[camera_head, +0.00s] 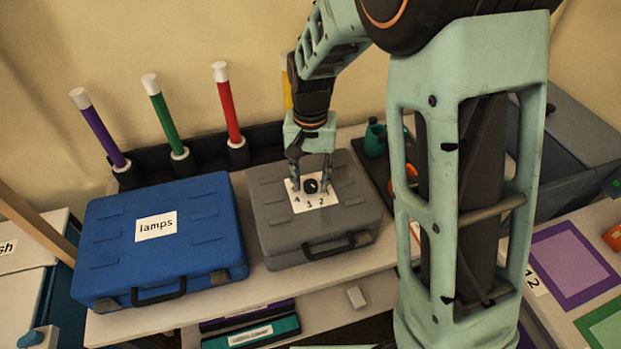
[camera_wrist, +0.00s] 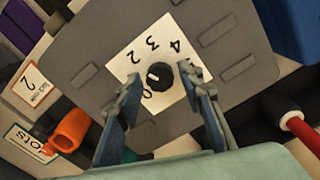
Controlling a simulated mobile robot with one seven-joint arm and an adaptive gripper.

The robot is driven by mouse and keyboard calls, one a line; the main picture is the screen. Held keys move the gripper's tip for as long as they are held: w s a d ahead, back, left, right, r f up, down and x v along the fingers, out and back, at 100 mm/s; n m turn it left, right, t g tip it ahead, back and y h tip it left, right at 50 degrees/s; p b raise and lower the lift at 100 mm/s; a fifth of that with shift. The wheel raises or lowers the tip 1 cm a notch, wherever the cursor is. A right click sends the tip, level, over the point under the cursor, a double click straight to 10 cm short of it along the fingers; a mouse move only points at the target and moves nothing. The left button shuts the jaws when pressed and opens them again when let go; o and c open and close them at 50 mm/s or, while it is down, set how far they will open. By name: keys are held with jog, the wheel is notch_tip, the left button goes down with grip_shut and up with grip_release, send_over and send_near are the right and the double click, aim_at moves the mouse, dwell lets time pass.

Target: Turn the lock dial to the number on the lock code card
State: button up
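The black lock dial (camera_head: 311,186) sits on a white number plate (camera_head: 297,198) on the grey case. In the wrist view the dial (camera_wrist: 160,75) shows a small white mark pointing left, toward plate area hidden by a finger. The plate (camera_wrist: 126,50) shows 2, 3, 4 and 0; other numbers are covered. My gripper (camera_head: 311,189) is over the plate; in the wrist view its fingers (camera_wrist: 162,84) are apart, one on each side of the dial with gaps. A card (camera_wrist: 36,86) reading 2, with small unclear text, appears to be the lock code card.
A blue case (camera_head: 200,214) labelled lamps stands left of the grey case (camera_head: 275,230). Purple, green and red sticks (camera_head: 228,105) stand in holders behind. A teal cup (camera_head: 375,140) and an orange thing (camera_wrist: 70,130) are beside the grey case.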

aim_at(311, 184)
jog(key=shift+o, duration=0.4)
jog(key=shift+r, duration=0.1)
notch_tip(311, 184, up, 12)
dwell(0.6)
